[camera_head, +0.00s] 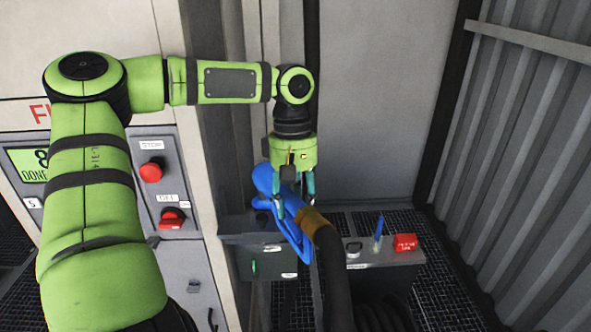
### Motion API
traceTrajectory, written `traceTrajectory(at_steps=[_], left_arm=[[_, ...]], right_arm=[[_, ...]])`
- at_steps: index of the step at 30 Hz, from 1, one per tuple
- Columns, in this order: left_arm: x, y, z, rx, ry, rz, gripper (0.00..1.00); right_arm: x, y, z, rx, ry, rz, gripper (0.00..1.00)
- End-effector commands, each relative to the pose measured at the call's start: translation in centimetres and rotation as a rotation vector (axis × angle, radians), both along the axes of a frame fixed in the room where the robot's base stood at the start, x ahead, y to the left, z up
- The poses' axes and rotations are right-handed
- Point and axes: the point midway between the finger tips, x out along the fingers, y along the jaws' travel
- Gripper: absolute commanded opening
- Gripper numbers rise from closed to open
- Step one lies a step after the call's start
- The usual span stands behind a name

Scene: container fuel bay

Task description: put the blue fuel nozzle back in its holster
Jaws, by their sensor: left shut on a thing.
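The blue fuel nozzle (264,180) is in the middle of the head view, with a brown collar and a thick black hose running down from its lower right end. My left gripper (294,194) reaches down from above and is shut on the nozzle, its teal fingers on either side of it. A dark grey box (237,241), which looks like the holster, is fixed beside the dispenser just below and left of the nozzle. The nozzle overlaps the box's upper right part, and I cannot tell whether they touch. My right gripper is not in view.
The dispenser panel at left has a red stop button (151,172) and a red switch (172,217). A corrugated wall (540,150) bounds the right side.

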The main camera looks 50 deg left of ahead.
Motion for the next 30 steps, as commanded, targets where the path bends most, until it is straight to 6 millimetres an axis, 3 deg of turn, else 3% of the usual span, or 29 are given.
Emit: traceTrajectory(at_steps=[10,11,12,13,24,30], left_arm=[[0.0,0.0,-0.4,0.002,-0.002,-0.001,0.0],[0.0,0.0,-0.4,0.002,-0.002,-0.001,0.52],[0.0,0.0,-0.4,0.002,-0.002,-0.001,0.68],[0.0,0.0,-0.4,0.002,-0.002,-0.001,0.71],[0.0,0.1,-0.3,0.0,0.001,0.001,0.71],[0.4,0.5,2.4,0.003,-0.004,0.001,0.71]], right_arm=[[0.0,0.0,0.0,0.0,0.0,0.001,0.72],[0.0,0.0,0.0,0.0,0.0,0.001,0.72],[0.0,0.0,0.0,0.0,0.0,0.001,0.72],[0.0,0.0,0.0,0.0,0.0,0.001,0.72],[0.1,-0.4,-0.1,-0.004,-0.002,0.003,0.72],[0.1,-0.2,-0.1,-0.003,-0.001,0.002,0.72]])
